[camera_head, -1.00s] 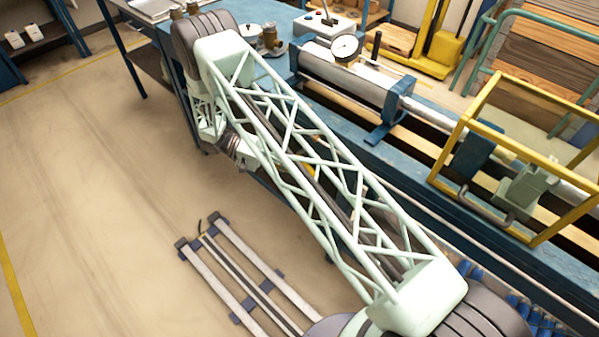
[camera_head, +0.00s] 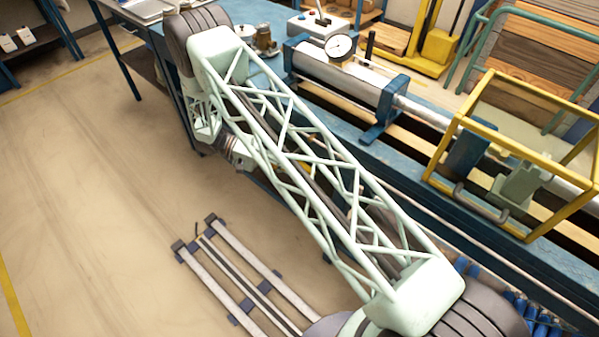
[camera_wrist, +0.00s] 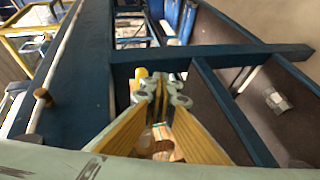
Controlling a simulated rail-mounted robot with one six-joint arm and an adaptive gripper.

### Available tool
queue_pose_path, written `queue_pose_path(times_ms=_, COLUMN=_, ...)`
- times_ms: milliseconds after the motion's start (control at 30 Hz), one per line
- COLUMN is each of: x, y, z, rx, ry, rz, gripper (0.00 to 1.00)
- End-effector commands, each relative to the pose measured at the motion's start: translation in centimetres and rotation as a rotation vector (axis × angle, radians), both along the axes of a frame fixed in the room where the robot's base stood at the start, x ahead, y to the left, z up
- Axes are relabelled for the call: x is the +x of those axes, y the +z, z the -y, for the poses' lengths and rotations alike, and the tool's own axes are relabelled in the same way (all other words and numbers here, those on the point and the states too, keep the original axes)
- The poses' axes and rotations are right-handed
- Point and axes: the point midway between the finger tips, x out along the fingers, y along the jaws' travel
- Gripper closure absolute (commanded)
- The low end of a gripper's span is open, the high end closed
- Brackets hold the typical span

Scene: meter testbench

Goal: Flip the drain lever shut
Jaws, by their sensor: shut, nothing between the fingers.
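My gripper (camera_wrist: 161,88) shows in the wrist view, with yellow finger sides and grey joints near the tips. Its fingers are together with nothing between them. It is beside the blue bench frame, under a blue crossbar (camera_wrist: 215,54). A small yellow piece (camera_wrist: 141,73) shows just past the left fingertip; I cannot tell whether it is the drain lever or part of my gripper. I cannot make out the drain lever with certainty in either view. In the head view my gripper is hidden behind my arm and the bench.
The blue bench (camera_head: 400,185) carries a metal cylinder with a dial gauge (camera_head: 340,46) and a yellow guard frame (camera_head: 480,160). In the wrist view, blue beams and dark panels (camera_wrist: 215,110) crowd the gripper. Open floor (camera_head: 90,170) lies left of the bench.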

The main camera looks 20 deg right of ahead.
Motion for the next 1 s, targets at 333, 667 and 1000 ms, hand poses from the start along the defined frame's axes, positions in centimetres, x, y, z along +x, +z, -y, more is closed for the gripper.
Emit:
queue_pose_path(times_ms=333, x=0.0, y=0.0, z=0.0, rx=0.000, ry=0.000, rz=0.000, gripper=1.00)
queue_pose_path(times_ms=667, x=0.0, y=-0.8, z=-0.1, rx=0.000, ry=0.000, rz=0.000, gripper=1.00)
queue_pose_path(times_ms=1000, x=-0.1, y=-3.0, z=-0.4, rx=0.000, ry=-0.002, rz=-0.001, gripper=1.00)
